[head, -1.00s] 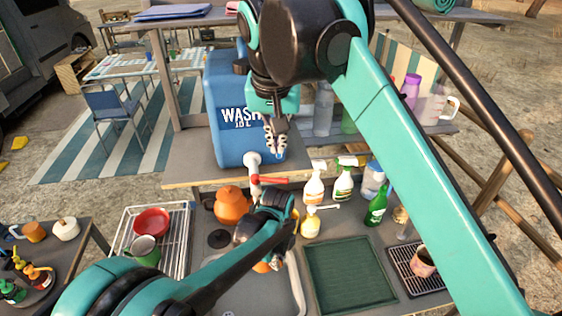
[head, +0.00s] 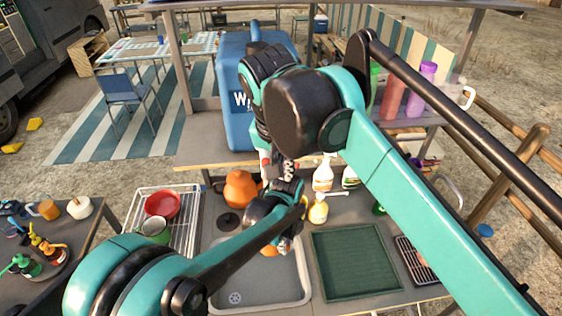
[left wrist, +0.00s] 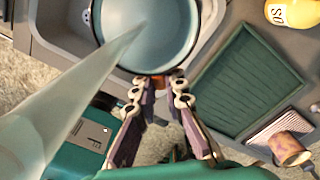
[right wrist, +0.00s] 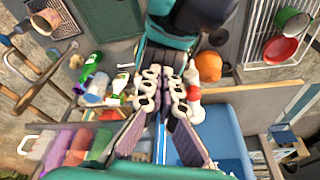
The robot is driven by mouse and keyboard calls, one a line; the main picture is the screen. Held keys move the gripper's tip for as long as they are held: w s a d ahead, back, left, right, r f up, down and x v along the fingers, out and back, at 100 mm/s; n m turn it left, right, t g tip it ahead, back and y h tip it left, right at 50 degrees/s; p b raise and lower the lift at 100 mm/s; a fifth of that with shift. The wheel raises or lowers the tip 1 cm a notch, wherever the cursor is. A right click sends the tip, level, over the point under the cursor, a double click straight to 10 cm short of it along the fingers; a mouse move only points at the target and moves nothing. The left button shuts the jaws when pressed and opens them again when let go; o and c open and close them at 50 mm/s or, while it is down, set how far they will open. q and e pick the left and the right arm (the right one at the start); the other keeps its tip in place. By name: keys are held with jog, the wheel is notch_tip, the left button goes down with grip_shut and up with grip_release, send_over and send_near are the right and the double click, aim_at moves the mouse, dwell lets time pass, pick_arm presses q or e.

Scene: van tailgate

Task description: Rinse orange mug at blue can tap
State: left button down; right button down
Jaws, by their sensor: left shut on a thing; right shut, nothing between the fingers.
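The blue can (head: 226,118) stands on a shelf above the sink, and its white tap with red parts (right wrist: 194,92) sticks out at the front. My left gripper (left wrist: 164,82) is shut on the orange mug (left wrist: 148,35), held upright over the sink; its pale blue inside faces the camera. A translucent stream (left wrist: 75,85) runs down into the mug. In the head view only a bit of orange mug (head: 268,249) shows under my left arm. My right gripper (head: 284,172) is shut and empty, right beside the tap; in its wrist view (right wrist: 165,78) I cannot tell whether it touches the tap.
The sink basin (head: 262,290) lies below the mug. A green drainer mat (head: 355,262) is to its right, a dish rack with a red bowl (head: 162,203) to its left. An orange pot (head: 240,188) and spray bottles (head: 322,175) stand close behind.

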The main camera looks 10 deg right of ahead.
jog(key=shift+w+d+f, duration=0.15)
jog(key=shift+w+d, duration=0.1)
jog(key=shift+w, duration=0.35)
jog(key=shift+w+d+f, duration=0.1)
jog(key=shift+w+d, duration=0.15)
jog(key=shift+w, duration=0.35)
jog(key=shift+w+d+f, duration=0.1)
jog(key=shift+w+d, duration=0.3)
jog(key=shift+w, duration=0.3)
jog(key=shift+s, duration=0.15)
